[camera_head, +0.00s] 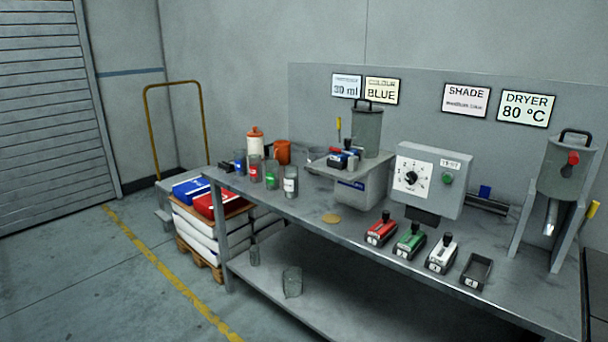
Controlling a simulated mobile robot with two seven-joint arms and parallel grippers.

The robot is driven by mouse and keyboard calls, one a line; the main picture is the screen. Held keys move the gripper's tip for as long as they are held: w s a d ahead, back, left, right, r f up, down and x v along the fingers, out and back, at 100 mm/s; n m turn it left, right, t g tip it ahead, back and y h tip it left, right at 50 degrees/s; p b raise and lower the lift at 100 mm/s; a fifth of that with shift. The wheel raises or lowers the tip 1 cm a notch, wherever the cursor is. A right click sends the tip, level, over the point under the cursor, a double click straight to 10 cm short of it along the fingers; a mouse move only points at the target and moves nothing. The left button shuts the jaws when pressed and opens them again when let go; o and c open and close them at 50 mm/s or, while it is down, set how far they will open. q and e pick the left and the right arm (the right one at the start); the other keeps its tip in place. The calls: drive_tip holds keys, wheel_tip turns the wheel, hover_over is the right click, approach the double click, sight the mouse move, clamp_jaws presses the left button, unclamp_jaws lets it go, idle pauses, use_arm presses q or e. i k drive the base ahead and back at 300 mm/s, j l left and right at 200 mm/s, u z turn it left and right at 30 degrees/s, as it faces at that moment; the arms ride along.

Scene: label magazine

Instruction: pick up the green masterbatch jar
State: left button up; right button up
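The green masterbatch jar (271,177) stands upright on the left part of the grey workbench (318,203) in the head view. It looks like a clear jar with green contents. It stands in a row of similar jars, between a red jar (255,170) on its left and a white jar (290,183) on its right. A blue jar (240,164) is at the left end of the row. Neither of my grippers is in view.
An orange mug (283,152) and a white bottle with an orange top (255,142) stand behind the jars. Right of them are a grey machine (360,190), a control box (431,180) and several labelled blocks (410,241). A loaded pallet (200,246) stands at the bench's left end.

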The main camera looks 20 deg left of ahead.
sight(272, 166)
drive_tip(key=i+j+z, duration=0.15)
drive_tip(key=j, duration=0.2)
drive_tip(key=i+j+z, duration=0.15)
drive_tip(key=j, duration=0.2)
drive_tip(key=i+j+z, duration=0.1)
drive_tip(key=j, duration=0.25)
drive_tip(key=i+j+z, duration=0.15)
drive_tip(key=j, duration=0.25)
drive_tip(key=i+j, duration=0.15)
drive_tip(key=j, duration=0.2)
drive_tip(key=i+j, duration=0.1)
drive_tip(key=j, duration=0.3)
drive_tip(key=i+j+z, duration=0.1)
drive_tip(key=j, duration=0.25)
drive_tip(key=i+j, duration=0.2)
drive_tip(key=j, duration=0.2)
